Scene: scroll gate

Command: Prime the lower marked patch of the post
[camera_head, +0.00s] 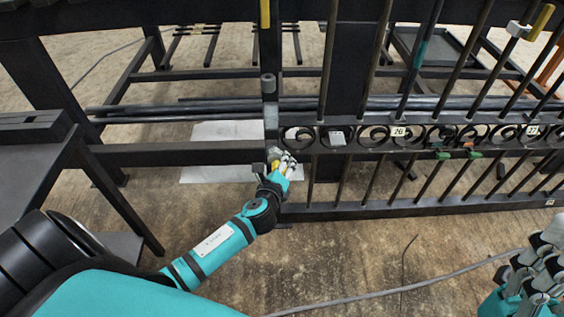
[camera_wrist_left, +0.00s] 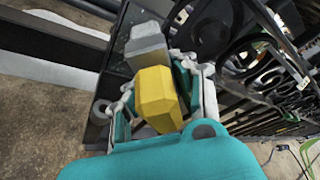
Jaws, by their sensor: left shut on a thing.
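The dark upright post (camera_head: 270,60) stands at the left end of the scroll gate. A lighter grey stretch (camera_head: 271,122) shows on it just above my left gripper (camera_head: 284,164). My left gripper, also in the left wrist view (camera_wrist_left: 165,100), is shut on a yellow-handled tool (camera_wrist_left: 155,95). A grey block (camera_wrist_left: 147,46) shows just beyond the yellow part, close to a dark speckled face; I cannot tell whether they touch. The lower marked patch cannot be made out clearly behind the hand. My right gripper (camera_head: 535,268) is at the lower right, away from the post; its opening is unclear.
The gate's scrollwork (camera_head: 400,134) and bars extend right of the post, with small numbered tags and coloured clips. A dark rail (camera_head: 180,153) joins the post from the left. A pale sheet (camera_head: 215,172) lies on the floor behind. A cable (camera_head: 400,290) crosses the front floor.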

